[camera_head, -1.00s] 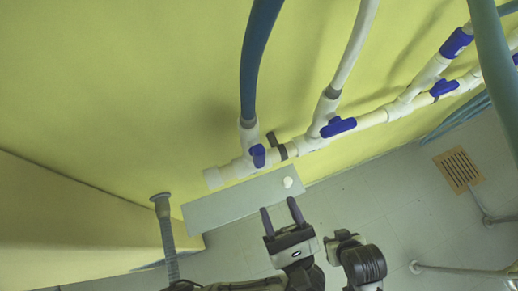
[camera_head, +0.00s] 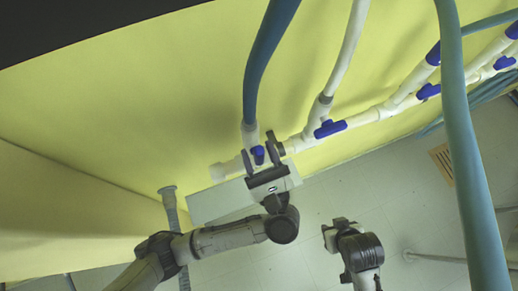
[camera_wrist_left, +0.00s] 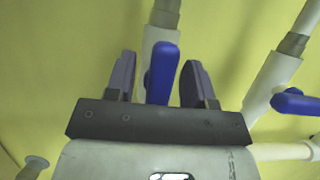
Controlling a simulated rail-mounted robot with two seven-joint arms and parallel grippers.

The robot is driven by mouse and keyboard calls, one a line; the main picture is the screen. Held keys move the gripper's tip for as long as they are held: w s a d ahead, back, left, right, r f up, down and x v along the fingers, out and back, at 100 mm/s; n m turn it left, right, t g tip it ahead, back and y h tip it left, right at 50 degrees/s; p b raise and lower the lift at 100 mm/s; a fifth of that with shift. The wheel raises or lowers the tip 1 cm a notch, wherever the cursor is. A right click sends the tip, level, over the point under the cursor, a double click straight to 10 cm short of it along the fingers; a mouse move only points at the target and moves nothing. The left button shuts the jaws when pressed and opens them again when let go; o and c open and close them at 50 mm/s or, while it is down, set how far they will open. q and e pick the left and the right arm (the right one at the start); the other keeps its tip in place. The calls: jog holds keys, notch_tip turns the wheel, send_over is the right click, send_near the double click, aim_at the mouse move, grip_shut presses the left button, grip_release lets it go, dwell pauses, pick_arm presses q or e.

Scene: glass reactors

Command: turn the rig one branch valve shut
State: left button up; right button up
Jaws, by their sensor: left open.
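The branch valve's blue handle (camera_head: 258,155) sits on a white pipe fitting near the left end of the manifold, below a thick blue hose (camera_head: 262,65). My left gripper (camera_head: 260,156) is at this valve with its jaws open, one finger on each side of the handle. In the left wrist view, the blue handle (camera_wrist_left: 161,73) stands upright between the two fingers (camera_wrist_left: 155,82), with a visible gap to each. The handle's lower end is hidden behind the gripper body. My right arm shows at the lower right, but I see no right fingers.
Another blue valve handle (camera_head: 330,129) is just to the right, and it also shows in the left wrist view (camera_wrist_left: 296,102). More valves (camera_head: 428,91) follow along the manifold. A thick teal hose (camera_head: 462,150) hangs at the right. A grey-white panel (camera_head: 215,203) lies below the manifold.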

pick_arm(q)
jog(key=c, duration=0.8)
